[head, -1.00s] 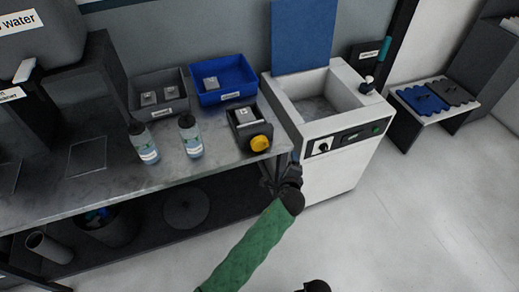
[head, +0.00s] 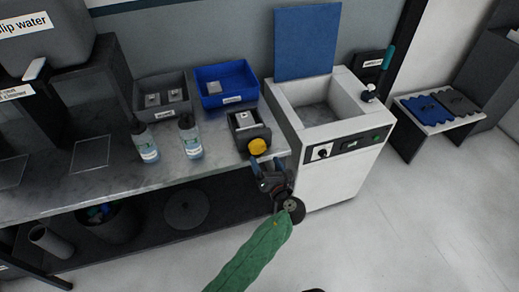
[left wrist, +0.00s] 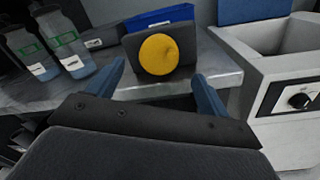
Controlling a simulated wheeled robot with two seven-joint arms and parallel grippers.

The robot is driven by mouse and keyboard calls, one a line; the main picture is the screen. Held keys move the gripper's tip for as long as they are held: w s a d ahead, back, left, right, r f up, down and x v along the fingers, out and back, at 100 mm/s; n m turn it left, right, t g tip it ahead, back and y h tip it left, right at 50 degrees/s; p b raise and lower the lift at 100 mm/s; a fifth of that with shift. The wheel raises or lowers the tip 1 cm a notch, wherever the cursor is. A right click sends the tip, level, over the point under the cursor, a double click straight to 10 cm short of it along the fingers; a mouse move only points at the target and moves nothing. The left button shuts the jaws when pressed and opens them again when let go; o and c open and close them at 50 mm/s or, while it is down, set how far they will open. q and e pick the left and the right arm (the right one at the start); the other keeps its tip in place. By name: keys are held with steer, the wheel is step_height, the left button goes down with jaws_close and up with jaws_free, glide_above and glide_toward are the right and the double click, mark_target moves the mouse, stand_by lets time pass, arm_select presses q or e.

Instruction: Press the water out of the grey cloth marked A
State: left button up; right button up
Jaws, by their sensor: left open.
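A dark press-like box (head: 234,132) with a yellow knob (head: 257,147) on its front stands at the bench's right end. A grey folded cloth with a small label (head: 244,119) lies in its open top. Similar grey pieces lie in the grey bin (head: 140,106) and one (head: 213,87) in the blue bin. The letters are too small to read, so I cannot tell which is A. My left gripper (head: 266,168) is open and empty, just in front of and below the knob. In the left wrist view the knob (left wrist: 159,54) shows between and beyond the blue fingers. My right gripper is out of view.
A white sink cabinet (head: 338,172) stands close at the right. The bench (head: 90,188) has a front edge near my left gripper. Floor (head: 430,215) at the right is clear.

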mark_target(259, 149)
arm_select(q)
steer(key=p+x, duration=0.1)
steer(key=x, duration=0.4)
steer(key=shift+r, duration=0.15)
steer(key=shift+p+x, duration=0.4)
steer(key=shift+x, duration=0.4)
steer(key=shift+a, duration=0.1)
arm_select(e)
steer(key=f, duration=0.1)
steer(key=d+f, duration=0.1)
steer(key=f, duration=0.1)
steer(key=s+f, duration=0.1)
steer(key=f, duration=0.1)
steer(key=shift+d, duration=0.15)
arm_select(q)
steer(key=shift+s, duration=0.1)
steer(key=c, duration=1)
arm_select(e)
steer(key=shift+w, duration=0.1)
